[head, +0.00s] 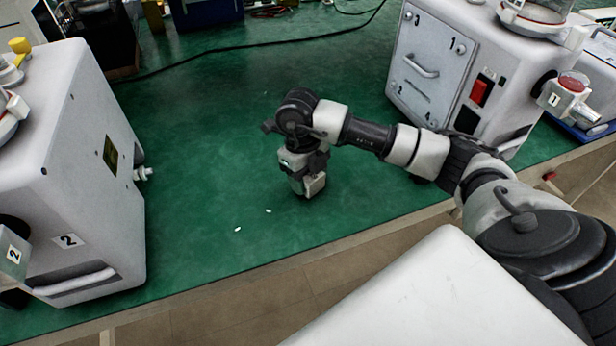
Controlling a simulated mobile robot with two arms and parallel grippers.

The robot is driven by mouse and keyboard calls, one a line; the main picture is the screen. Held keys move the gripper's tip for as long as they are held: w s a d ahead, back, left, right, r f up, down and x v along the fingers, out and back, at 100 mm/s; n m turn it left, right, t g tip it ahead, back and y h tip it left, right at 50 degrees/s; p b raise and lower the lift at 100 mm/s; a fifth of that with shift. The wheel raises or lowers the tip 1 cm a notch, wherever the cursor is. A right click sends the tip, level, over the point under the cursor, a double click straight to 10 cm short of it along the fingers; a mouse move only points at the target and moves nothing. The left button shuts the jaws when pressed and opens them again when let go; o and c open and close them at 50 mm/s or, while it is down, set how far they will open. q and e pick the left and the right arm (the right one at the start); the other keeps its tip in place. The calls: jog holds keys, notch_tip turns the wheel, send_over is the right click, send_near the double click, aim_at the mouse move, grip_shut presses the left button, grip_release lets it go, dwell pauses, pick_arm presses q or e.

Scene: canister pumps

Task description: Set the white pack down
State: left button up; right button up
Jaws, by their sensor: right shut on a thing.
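My right gripper (302,170) reaches in from the right and points down over the green bench (230,150). It is shut on the white pack (314,185), which shows only in part below and between the fingers. The pack is upright and low, close to the green surface. I cannot tell whether its bottom touches the bench. My left gripper is not in view.
A white machine marked 2 (85,180) stands at the left. Another white machine with a red switch (455,75) stands at the back right. A black cable (250,46) crosses the back. Two small white bits (238,229) lie near the front edge. The middle of the bench is clear.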

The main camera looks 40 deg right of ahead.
jog(key=shift+f, duration=0.3)
jog(key=shift+f, duration=0.1)
jog(key=o, duration=0.9)
jog(key=shift+o, duration=0.2)
jog(key=r, duration=0.4)
jog(key=w+r, duration=0.1)
jog(key=r, duration=0.7)
jog(key=shift+w+a+p, duration=0.1)
jog(key=shift+w+p, duration=0.25)
jog(key=shift+w, duration=0.05)
